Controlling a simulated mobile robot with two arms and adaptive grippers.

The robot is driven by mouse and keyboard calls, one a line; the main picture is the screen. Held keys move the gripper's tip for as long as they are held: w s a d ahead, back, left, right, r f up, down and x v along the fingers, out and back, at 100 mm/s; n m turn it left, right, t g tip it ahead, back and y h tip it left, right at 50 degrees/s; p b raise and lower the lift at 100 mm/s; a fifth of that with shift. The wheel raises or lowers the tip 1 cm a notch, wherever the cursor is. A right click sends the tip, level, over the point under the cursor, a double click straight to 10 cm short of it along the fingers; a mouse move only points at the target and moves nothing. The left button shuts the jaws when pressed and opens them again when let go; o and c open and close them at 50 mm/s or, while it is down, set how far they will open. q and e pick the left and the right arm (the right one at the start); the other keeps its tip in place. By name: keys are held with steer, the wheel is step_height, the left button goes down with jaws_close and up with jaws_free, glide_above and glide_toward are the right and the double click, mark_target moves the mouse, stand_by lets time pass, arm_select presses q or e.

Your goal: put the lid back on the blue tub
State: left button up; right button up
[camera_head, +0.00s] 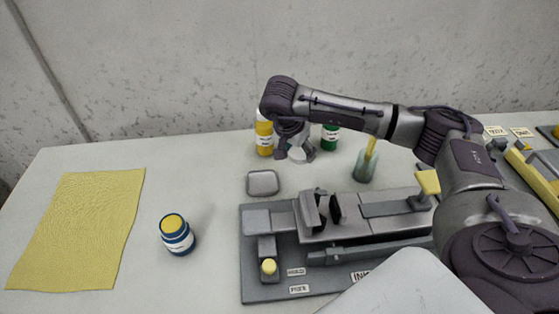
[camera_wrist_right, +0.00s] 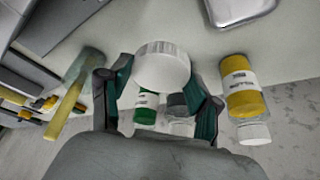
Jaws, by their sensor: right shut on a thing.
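The blue tub (camera_head: 177,234) stands upright and open on the table at the left, with a white label and yellow contents at its mouth. A ribbed white lid (camera_wrist_right: 162,66) is between the fingertips of my right gripper (camera_head: 293,146). The lid also shows small in the head view (camera_head: 297,156), under the gripper. My right gripper is shut on it and is above the back of the table, well to the right of and behind the tub. My left gripper is in neither view.
A yellow bottle (camera_head: 264,138) and a green bottle (camera_head: 330,138) stand close to the right gripper. A small grey tin (camera_head: 262,183) and a grey fixture (camera_head: 320,255) lie nearer. A yellow cloth (camera_head: 75,230) lies left of the tub. The table around the tub is clear.

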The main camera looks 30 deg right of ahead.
steer(key=shift+s+d+r, duration=0.35)
steer(key=shift+d+r, duration=0.1)
steer(key=shift+d, duration=0.2)
